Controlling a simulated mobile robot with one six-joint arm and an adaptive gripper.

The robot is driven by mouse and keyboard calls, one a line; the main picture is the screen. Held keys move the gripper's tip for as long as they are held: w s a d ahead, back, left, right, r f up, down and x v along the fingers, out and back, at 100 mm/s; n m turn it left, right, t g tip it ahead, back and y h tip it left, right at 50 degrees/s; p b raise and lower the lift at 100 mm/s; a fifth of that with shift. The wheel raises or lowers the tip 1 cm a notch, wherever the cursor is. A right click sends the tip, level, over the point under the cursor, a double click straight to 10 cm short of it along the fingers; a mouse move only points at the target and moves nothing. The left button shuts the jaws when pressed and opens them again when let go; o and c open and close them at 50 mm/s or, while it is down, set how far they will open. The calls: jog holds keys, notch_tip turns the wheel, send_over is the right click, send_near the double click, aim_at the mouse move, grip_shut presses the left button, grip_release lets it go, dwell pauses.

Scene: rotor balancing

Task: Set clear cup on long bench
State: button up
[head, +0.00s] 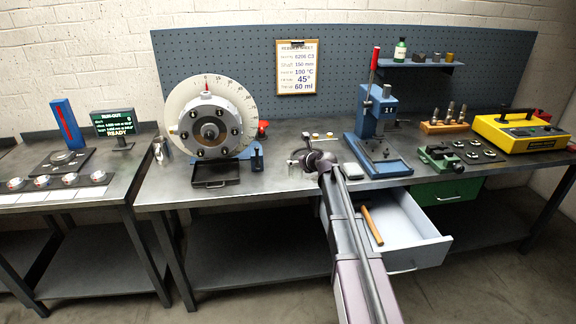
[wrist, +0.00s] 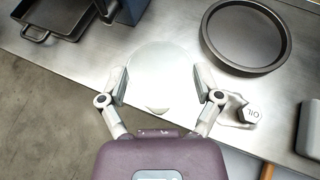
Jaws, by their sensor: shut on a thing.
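The clear cup (wrist: 162,62) shows as a pale, see-through round shape between the fingers in the wrist view. My gripper (wrist: 161,84) is shut on it, one finger on each side. The cup is over the long bench's (wrist: 155,18) grey metal top, near the front edge; I cannot tell whether its base touches. In the head view my gripper (head: 308,160) is over the middle of the long bench (head: 265,187), left of the blue press, and the cup cannot be made out clearly.
A black square tray (wrist: 70,37) is at left. Below the bench front, a drawer (head: 428,246) stands open with a wooden-handled tool (head: 372,226) inside.

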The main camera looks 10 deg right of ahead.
jog(key=w, duration=0.1)
jog(key=w+a, duration=0.1)
jog(key=w, duration=0.1)
jog(key=w+a, duration=0.1)
jog(key=shift+w+a+f, duration=0.1)
jog(key=shift+w+f, duration=0.15)
jog(key=shift+w, duration=0.05)
jog(key=shift+f+b, duration=0.15)
jog(key=shift+b, duration=0.15)
jog(key=shift+f+b, duration=1.65)
jog(key=shift+f, duration=0.1)
jog(key=o, duration=0.9)
jog(key=shift+r, duration=0.25)
jog(key=p+v, duration=0.5)
jog(key=v, duration=0.7)
jog(key=shift+f, duration=0.15)
